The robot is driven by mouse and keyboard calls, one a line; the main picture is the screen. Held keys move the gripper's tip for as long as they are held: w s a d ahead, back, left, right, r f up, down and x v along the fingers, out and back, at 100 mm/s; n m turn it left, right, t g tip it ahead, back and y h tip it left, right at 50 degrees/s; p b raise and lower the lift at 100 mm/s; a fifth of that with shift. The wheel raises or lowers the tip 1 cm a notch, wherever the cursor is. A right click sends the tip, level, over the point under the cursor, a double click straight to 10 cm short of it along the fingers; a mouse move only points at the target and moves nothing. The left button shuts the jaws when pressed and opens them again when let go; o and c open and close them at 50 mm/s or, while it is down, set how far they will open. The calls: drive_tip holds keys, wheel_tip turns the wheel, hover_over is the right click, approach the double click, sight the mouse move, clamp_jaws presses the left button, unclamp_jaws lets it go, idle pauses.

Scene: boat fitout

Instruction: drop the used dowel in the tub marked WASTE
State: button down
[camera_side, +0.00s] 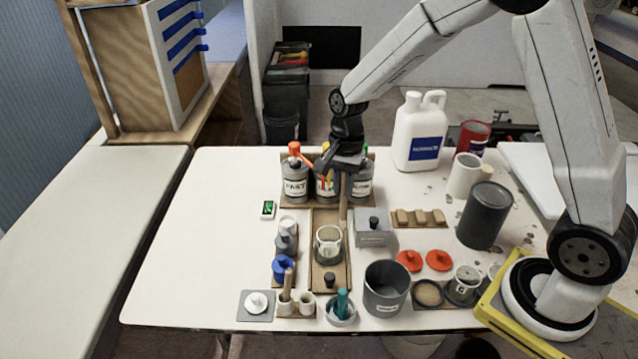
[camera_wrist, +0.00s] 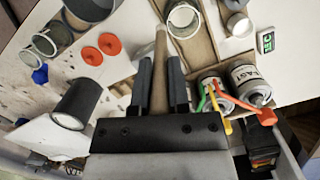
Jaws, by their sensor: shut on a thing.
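My gripper (camera_side: 343,172) is shut on a wooden dowel (camera_side: 343,207), which hangs down from the jaws above the middle of the table. In the wrist view, the dowel (camera_wrist: 160,72) runs between the two dark fingers (camera_wrist: 160,85). A dark grey open tub (camera_side: 386,290) stands near the table's front edge, to the right of and nearer than the dowel. It has a small pale label, too small to read surely. The tub also shows at the top left of the wrist view (camera_wrist: 93,8). The dowel is apart from it.
Labelled cans (camera_side: 295,182) stand just behind and left of my gripper. A glass jar (camera_side: 328,243) sits on a wooden tray below it. A grey box (camera_side: 373,228), red lids (camera_side: 438,260) and a tall dark cylinder (camera_side: 485,215) stand to the right. The table's left side is clear.

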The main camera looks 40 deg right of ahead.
drive_tip(key=s+g, duration=0.1)
drive_tip(key=s, duration=1)
drive_tip(key=shift+s+g+y, duration=0.3)
drive_tip(key=shift+s+g, duration=0.1)
drive_tip(key=shift+d+f, duration=0.1)
wheel_tip(320, 180, down, 8)
drive_tip(key=shift+s, duration=0.4)
idle(0.4)
